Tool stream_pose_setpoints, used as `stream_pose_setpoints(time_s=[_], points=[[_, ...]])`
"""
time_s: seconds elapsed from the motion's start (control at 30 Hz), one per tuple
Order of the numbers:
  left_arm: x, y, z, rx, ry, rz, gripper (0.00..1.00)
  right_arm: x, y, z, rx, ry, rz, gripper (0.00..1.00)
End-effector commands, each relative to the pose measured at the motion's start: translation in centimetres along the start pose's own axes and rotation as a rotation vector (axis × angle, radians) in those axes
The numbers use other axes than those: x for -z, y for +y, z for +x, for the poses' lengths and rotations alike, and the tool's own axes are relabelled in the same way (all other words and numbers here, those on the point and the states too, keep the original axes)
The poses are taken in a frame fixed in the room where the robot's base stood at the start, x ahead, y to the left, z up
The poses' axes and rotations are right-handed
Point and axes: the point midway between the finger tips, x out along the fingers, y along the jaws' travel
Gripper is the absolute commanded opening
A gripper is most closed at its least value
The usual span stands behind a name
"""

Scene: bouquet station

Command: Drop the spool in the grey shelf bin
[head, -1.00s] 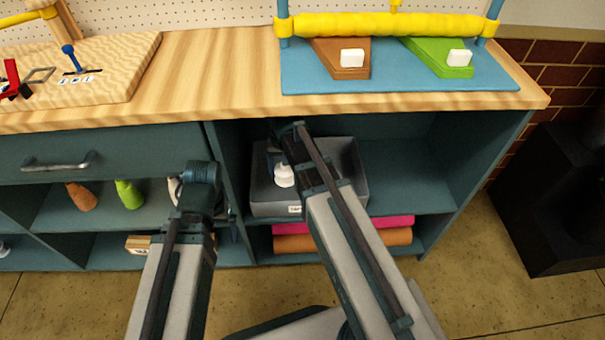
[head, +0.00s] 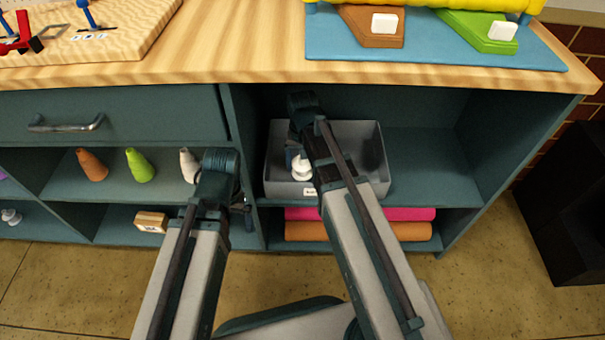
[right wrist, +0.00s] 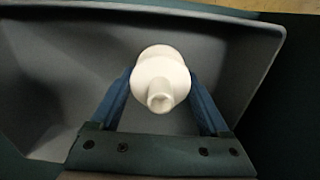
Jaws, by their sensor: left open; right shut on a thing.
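The white spool (head: 301,170) is in my right gripper (head: 297,160), near the front left of the grey shelf bin (head: 375,165). In the right wrist view the spool (right wrist: 160,82) sits between the two blue fingers of the right gripper (right wrist: 160,78), which are shut on it, with the grey bin wall (right wrist: 235,70) around and behind. I cannot tell whether the spool touches the bin floor. My left gripper (head: 243,207) is open in front of the left shelves, partly hidden by its own wrist.
The wooden counter (head: 240,45) overhangs the bin. Shelf space right of the bin is free.

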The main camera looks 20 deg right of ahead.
Motion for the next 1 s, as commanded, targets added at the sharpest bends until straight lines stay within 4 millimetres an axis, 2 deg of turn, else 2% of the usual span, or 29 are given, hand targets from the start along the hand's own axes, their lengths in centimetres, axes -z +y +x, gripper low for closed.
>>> stream_pose_setpoints(time_s=[0.2,0.3,0.7,0.73,0.83,1.0], points=[[0.2,0.4,2.9,-0.003,0.002,0.004,1.0,0.0,0.0,2.9,0.0,0.0,0.0,0.21],[0.3,0.5,3.7,-0.004,0.002,0.006,1.0,0.0,0.0,3.7,0.0,0.0,0.0,0.21],[0.3,0.5,3.9,-0.005,0.002,0.007,1.0,0.0,0.0,3.9,0.0,0.0,0.0,0.21],[0.3,0.5,3.9,-0.005,0.002,0.007,1.0,0.0,0.0,3.9,0.0,0.0,0.0,0.81],[0.3,0.5,3.7,-0.005,0.002,0.007,1.0,0.0,0.0,3.8,0.0,0.0,0.0,0.99],[0.3,0.5,3.7,-0.005,0.002,0.007,1.0,0.0,0.0,3.8,0.0,0.0,0.0,1.0]])
